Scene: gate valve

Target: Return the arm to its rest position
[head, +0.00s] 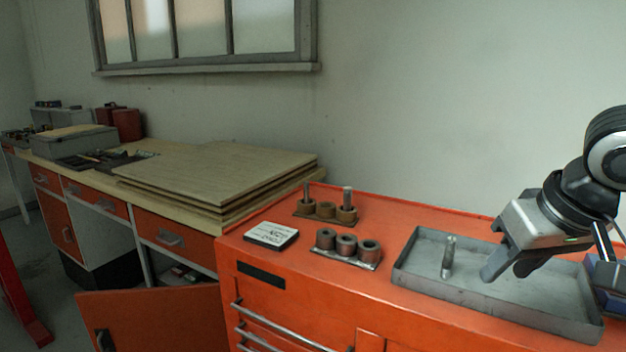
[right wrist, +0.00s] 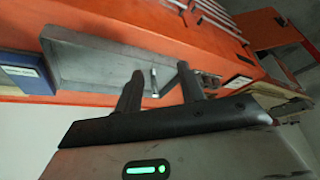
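My right gripper (head: 506,274) comes in from the right, above the grey metal tray (head: 425,286) on the orange cabinet. Its two fingers are apart with nothing between them; the gap also shows in the right wrist view (right wrist: 160,72). A metal pin (head: 448,257) stands in the tray, to the left of the fingers and apart from them in the head view. The tray (right wrist: 85,62) and pin (right wrist: 153,78) also show in the right wrist view. My left gripper is not in view.
On the orange cabinet (head: 300,290) are a front holder of ring-shaped pieces (head: 346,246), a rear holder with pins (head: 326,210) and a white label plate (head: 271,235). A blue box (head: 606,279) stands at the tray's right. Stacked boards (head: 220,175) lie on the bench behind.

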